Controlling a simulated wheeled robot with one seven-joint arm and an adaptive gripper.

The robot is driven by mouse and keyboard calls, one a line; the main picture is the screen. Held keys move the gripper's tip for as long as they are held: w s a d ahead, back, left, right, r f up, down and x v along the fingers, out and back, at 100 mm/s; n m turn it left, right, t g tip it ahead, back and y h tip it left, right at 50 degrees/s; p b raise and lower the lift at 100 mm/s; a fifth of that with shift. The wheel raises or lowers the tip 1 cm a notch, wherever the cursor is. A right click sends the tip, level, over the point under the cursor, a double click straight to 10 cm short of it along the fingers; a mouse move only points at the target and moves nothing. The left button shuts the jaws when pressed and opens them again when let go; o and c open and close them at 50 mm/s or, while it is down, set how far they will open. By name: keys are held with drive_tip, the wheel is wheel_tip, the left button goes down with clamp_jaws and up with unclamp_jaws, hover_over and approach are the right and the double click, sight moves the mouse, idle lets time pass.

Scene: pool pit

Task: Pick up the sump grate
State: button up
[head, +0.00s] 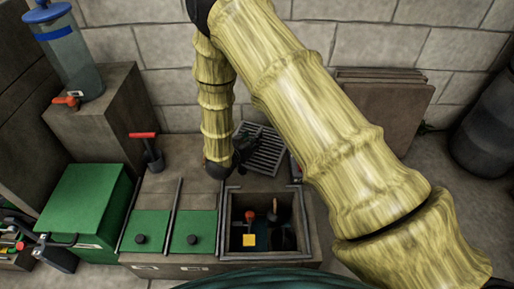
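The sump grate (268,152) is a grey slatted metal panel. It shows behind the open pit, close to the block wall, and looks tilted. Part of its left side is hidden by my dark gripper (243,145). My gripper is at the grate's left edge, at the end of my yellow arm. The fingers are small and dark here, so I cannot tell whether they are open or shut on the grate, or whether the grate is resting or lifted.
The open square pit (230,238) holds a yellow block (249,240) and a red-topped item (250,216). Left of it are green lids (194,232), a red-handled tool (151,152) and a green box (84,203). Flat panels (385,115) lean on the wall; a dark barrel (486,130) stands right.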

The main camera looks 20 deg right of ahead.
drive_tip(key=shift+s+f+b+x, duration=0.1)
drive_tip(key=shift+f+b+x, duration=0.05)
drive_tip(key=shift+b+x, duration=0.6)
drive_tip(key=shift+s+f+b+x, duration=0.1)
drive_tip(key=shift+f+b+x, duration=0.05)
drive_tip(key=shift+b+x, duration=0.9)
drive_tip(key=shift+x, duration=0.7)
drive_tip(key=shift+r, duration=0.25)
clamp_jaws()
